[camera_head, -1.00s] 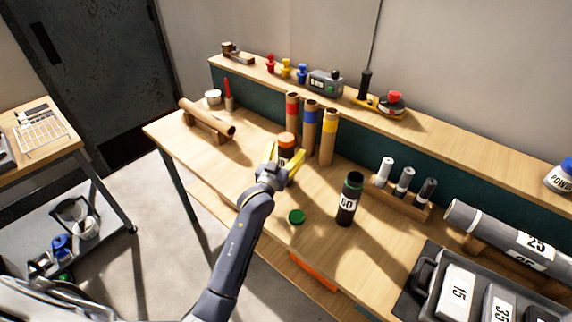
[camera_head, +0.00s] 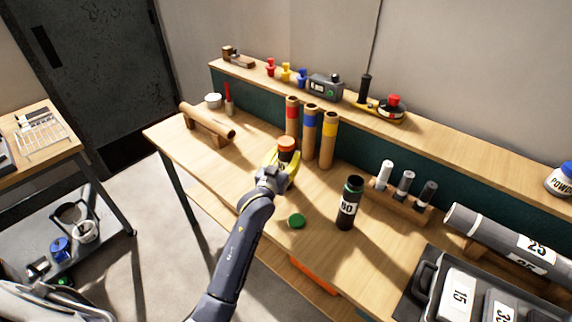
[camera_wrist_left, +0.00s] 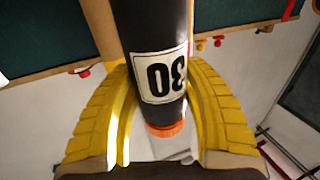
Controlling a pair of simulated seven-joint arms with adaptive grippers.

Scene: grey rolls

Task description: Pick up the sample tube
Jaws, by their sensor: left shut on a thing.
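The sample tube is dark with an orange cap (camera_head: 287,143) and stands upright near the back of the wooden bench. In the left wrist view the dark tube (camera_wrist_left: 150,25) appears upside down, with a white label reading 30 and its orange cap low in the picture. My left gripper (camera_head: 281,162) has yellow fingers, one on each side of the tube, and is shut on it. In the head view the fingers and wrist hide the tube's lower part, so I cannot tell whether its base touches the bench. My right gripper is not in view.
Cardboard tubes with red, blue and yellow bands (camera_head: 310,133) stand close behind. A dark open tube labelled 60 (camera_head: 348,205) and a loose green cap (camera_head: 296,221) are to the right. A rack of small tubes (camera_head: 404,187) and a grey case (camera_head: 428,280) lie farther right.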

